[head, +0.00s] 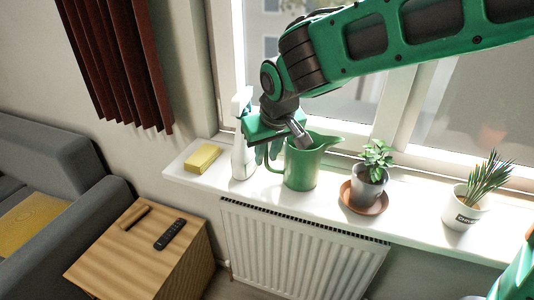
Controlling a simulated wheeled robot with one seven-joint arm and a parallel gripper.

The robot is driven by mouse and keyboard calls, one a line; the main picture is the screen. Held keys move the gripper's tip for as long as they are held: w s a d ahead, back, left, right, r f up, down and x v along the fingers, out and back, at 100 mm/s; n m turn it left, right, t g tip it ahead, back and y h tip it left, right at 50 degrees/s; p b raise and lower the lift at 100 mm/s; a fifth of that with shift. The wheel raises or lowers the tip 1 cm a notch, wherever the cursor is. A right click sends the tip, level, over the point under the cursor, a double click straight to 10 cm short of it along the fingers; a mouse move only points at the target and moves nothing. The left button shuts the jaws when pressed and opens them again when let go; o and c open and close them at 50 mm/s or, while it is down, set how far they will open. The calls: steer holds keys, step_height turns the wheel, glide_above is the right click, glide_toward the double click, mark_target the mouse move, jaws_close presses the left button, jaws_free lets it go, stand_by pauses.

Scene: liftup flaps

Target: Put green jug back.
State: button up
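The green jug (302,172) stands upright on the white windowsill, with its spout to the right and its handle to the left. My gripper (268,158) reaches down at the jug's handle side, between the jug and the white spray bottle (241,150). Its green fingers overlap the upper handle in the picture. I cannot tell whether they are around the handle or touching it. My wrist hides part of the jug's rim.
A yellow sponge (202,158) lies left on the sill (330,205). A potted plant (370,181) on a brown saucer and a white pot (464,210) stand to the right. Below are a radiator (295,250) and a wooden side table (140,255) with a remote (170,234).

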steer(key=shift+o, duration=0.2)
steer(key=v, duration=1.2)
steer(key=s+d+f+m, duration=0.1)
steer(key=d, duration=0.7)
steer(key=d+f+m+g+h, duration=0.1)
steer(key=d+f+m, duration=0.1)
steer(key=d, duration=0.5)
steer(key=s+d+f+m+h, duration=0.1)
steer(key=d+m, duration=0.1)
steer(key=d, duration=0.6)
steer(key=shift+s+d+f+g, duration=0.3)
steer(key=shift+f, duration=0.1)
steer(key=s+d+f+m, duration=0.1)
steer(key=s+d+f, duration=0.1)
steer(key=s+d, duration=0.2)
steer(key=s+d+f+m+g, duration=0.1)
steer(key=s+d+f+m, duration=0.1)
steer(key=s+d, duration=0.3)
steer(key=s+d+f+m+g, duration=0.1)
steer(key=s+d+f, duration=0.1)
steer(key=s+d, duration=0.3)
steer(key=shift+d+m, duration=0.15)
steer(key=shift+m, duration=0.25)
steer(key=s+d+f+m, duration=0.1)
steer(key=s+f, duration=0.1)
steer(key=s, duration=0.3)
steer(key=shift+s+d+f+m+g+y, duration=0.2)
steer(key=shift+d+m+g+y, duration=0.1)
steer(key=shift+g+y, duration=0.1)
